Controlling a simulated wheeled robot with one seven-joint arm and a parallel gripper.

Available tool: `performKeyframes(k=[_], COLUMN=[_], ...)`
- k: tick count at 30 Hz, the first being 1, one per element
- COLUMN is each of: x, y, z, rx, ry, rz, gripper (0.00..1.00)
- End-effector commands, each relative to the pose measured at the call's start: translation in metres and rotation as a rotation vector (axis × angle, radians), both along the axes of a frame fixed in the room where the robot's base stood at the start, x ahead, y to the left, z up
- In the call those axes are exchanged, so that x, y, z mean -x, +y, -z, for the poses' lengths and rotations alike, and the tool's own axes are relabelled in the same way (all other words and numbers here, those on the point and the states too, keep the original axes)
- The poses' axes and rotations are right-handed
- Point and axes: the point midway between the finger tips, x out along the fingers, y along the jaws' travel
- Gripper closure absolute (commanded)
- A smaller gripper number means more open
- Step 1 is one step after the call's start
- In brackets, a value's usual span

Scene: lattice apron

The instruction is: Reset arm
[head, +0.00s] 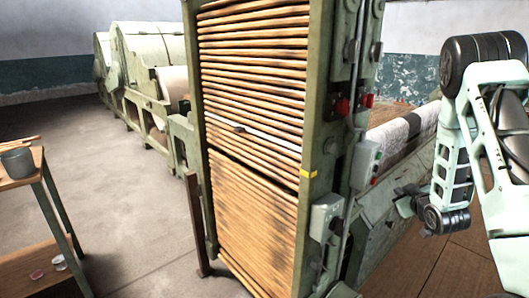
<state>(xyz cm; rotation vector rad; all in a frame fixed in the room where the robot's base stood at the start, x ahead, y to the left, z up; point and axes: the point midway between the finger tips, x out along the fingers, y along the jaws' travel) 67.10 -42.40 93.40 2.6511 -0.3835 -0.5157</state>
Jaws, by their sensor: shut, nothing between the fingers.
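My arm (496,130), mint green with black joints, is folded at the right edge of the head view. Its upper joint is high and its wrist hangs lower. My gripper (404,197) is a small dark shape at the left of the wrist, in front of the green machine's side. It is shut and empty. Its fingertips are small and hard to make out against the machine. I cannot tell whether it touches the machine or is apart from it.
A tall green machine frame with wooden slats (252,120) fills the middle. Control boxes (326,217) and red knobs stick out from its side near my arm. A wooden-topped stand (20,168) with a grey bucket (17,159) is at left. The concrete floor (130,215) between is clear.

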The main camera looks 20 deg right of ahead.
Motion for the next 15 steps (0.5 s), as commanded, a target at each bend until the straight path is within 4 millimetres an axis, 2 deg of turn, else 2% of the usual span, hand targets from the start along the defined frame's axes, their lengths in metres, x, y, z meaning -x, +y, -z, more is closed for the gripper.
performKeyframes(k=[4,8,11,15], x=[-0.003,-0.011,-0.014,0.000], y=[0.006,0.033,0.070,0.132], z=[-0.002,-0.011,-0.021,-0.033], rx=[-0.012,-0.072,-0.152,-0.273], ry=[0.014,0.085,0.185,0.351], rz=[-0.001,0.004,0.010,0.020], gripper=[1.00,1.00,1.00,1.00])
